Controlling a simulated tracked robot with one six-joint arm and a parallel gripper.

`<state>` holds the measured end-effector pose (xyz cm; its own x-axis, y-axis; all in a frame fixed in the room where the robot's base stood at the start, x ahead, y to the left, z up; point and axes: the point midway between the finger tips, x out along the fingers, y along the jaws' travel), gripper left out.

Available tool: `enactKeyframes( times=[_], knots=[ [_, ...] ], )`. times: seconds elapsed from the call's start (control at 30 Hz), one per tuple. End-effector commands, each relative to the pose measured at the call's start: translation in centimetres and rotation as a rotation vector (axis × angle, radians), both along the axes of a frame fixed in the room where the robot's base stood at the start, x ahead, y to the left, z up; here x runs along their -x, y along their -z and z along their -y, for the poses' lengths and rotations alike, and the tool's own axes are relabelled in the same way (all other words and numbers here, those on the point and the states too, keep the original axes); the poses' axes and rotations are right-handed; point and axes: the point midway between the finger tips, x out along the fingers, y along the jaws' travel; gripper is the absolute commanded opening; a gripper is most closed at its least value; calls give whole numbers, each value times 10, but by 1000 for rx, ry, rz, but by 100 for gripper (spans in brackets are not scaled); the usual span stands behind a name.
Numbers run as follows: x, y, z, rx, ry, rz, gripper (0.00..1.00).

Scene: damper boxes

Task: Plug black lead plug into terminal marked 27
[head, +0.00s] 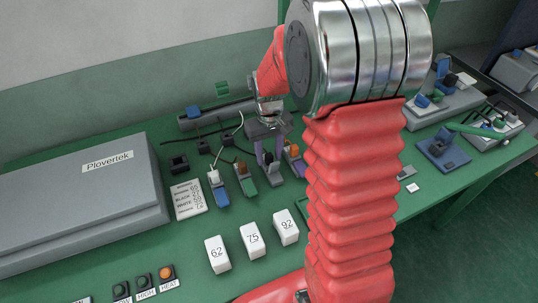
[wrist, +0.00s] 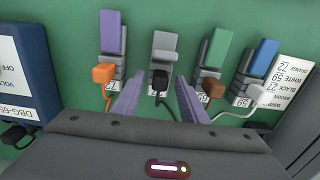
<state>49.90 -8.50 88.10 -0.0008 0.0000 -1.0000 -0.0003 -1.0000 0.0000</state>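The black lead plug (wrist: 158,79) is at the near end of a grey terminal block (wrist: 163,48) in the wrist view, its black lead trailing towards me. I cannot tell how deep it sits. My gripper (wrist: 160,82) is open, with one purple finger on each side of the plug and gaps between. In the head view my gripper (head: 268,150) points down over the terminal row. A label beneath the plug is partly hidden and unreadable. The card (head: 188,198) lists lead colours with numbers; its black line appears to read 27.
Beside it stand a purple block with an orange plug (wrist: 104,73), a green block with a brown plug (wrist: 211,88) and a blue block with a white plug (wrist: 259,94). A grey Plovertek box (head: 80,205) is left; white numbered blocks (head: 252,240) stand in front.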

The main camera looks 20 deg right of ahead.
Motion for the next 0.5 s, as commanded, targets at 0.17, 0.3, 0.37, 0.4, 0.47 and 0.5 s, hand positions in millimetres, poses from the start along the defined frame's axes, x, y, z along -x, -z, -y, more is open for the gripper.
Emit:
enactKeyframes(
  times=[0.17, 0.3, 0.37, 0.4, 0.47, 0.5],
  knots=[
    [-1, -23, 0, 1, 0, 5, 39],
    [-1, -46, 0, 1, 0, 5, 39],
    [-1, -57, 0, 1, 0, 5, 39],
    [-1, -64, 0, 1, 0, 4, 39],
    [-1, -75, 0, 1, 0, 5, 39],
    [-1, -82, 0, 1, 0, 4, 39]
  ],
)
